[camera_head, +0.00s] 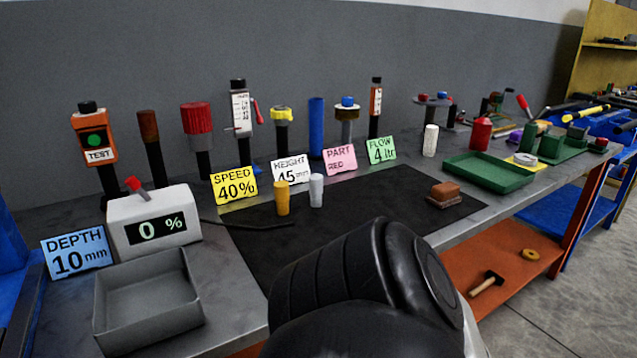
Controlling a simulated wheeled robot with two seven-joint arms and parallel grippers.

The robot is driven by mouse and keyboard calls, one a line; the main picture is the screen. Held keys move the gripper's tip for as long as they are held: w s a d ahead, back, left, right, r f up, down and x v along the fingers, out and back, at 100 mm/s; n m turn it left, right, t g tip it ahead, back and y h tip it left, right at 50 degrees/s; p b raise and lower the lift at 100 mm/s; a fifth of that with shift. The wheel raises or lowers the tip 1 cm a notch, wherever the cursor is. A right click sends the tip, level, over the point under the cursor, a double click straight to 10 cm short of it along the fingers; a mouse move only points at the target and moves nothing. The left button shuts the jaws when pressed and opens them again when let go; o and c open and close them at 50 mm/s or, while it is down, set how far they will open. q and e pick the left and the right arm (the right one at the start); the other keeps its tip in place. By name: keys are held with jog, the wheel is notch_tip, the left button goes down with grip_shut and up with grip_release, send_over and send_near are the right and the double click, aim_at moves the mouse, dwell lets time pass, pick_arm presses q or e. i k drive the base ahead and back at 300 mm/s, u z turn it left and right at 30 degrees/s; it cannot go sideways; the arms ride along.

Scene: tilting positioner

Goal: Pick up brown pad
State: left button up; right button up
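A small brown block (445,190), which looks like the brown pad, sits on the right part of a black mat (375,215). A thin dark brown plate shows under it. No gripper touches it. A black, rounded link of my own arm rises from the bottom middle and hides the front part of the mat. Neither of my grippers shows in this view.
A yellow cylinder (283,198) and a white cylinder (316,190) stand on the mat. An empty grey tray (148,300) and a 0 % display box (152,222) are at left. A green tray (488,173) lies behind the brown block. Upright tools and cards line the back.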

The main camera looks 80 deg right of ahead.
aim_at(444, 195)
jog(key=z, duration=2.75)
